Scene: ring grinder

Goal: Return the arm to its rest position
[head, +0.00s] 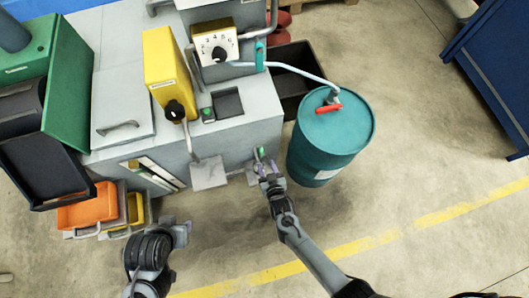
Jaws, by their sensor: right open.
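My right gripper (263,162) is open and reaches up from the bottom right to the front face of the grey machine (240,135), close to the left side of the teal drum. A small green part (259,152) shows at its fingertips; whether they touch it I cannot tell. My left gripper (187,228) is at the lower left, over the floor in front of the machine. Its fingers are small and dark here, so their opening is unclear.
The teal drum (332,135) with a red-handled tap stands right of the machine. A yellow box (166,72) and a numbered dial (215,47) sit on the machine. The floor at lower right is clear.

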